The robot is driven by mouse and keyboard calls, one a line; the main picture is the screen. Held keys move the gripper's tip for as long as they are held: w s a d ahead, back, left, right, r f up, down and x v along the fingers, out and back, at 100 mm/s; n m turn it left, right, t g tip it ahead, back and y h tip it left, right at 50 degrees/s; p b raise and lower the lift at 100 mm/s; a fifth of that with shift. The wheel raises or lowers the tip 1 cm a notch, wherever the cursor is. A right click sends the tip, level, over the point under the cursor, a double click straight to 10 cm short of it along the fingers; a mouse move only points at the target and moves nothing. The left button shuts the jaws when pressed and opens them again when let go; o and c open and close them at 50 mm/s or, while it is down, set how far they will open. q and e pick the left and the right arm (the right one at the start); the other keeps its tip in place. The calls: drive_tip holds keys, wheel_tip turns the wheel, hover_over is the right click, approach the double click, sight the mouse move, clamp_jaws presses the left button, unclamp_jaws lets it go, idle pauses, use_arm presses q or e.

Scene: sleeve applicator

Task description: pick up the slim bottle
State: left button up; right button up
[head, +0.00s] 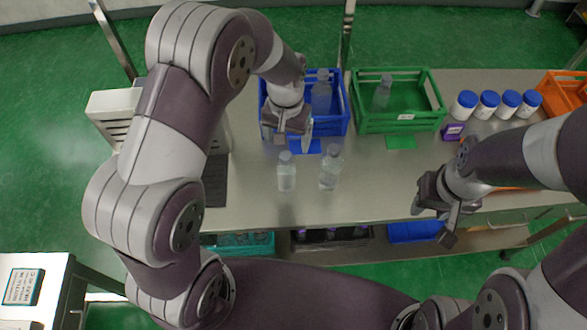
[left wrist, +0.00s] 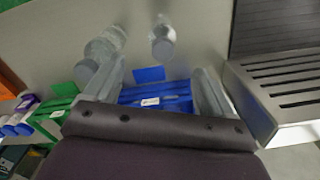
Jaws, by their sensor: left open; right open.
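Two clear bottles stand upright on the steel table. The left one (head: 286,173) looks narrower and is probably the slim bottle; the wider one (head: 331,168) stands to its right. In the left wrist view the narrower bottle (left wrist: 163,42) is ahead of my fingers and the wider one (left wrist: 106,46) is at upper left. My left gripper (head: 287,138) is open and empty, just behind the narrower bottle, over the front of the blue crate (head: 338,128); it appears apart from both bottles. My right gripper (head: 432,222) is open and empty near the table's front edge at right.
The blue crate holds a bottle (head: 321,94); a green crate (head: 398,125) holds another (head: 383,92). A slotted grey machine (left wrist: 283,91) stands beside my left gripper. Table centre right is clear.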

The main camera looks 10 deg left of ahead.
sight(286, 164)
use_arm(q)
drive_tip(key=f, duration=0.3)
drive_tip(key=f+p, duration=0.1)
drive_tip(key=f, duration=0.1)
drive_tip(key=shift+s+a+f, duration=0.1)
drive_tip(key=shift+s+a, duration=0.1)
drive_tip(key=shift+a, duration=0.15)
drive_tip(key=f+p, duration=0.2)
drive_tip(key=f, duration=0.3)
drive_tip(key=shift+d+p, duration=0.2)
drive_tip(key=shift+p, duration=0.2)
drive_tip(key=shift+a+f, duration=0.1)
drive_tip(key=shift+f, duration=0.4)
clamp_jaws()
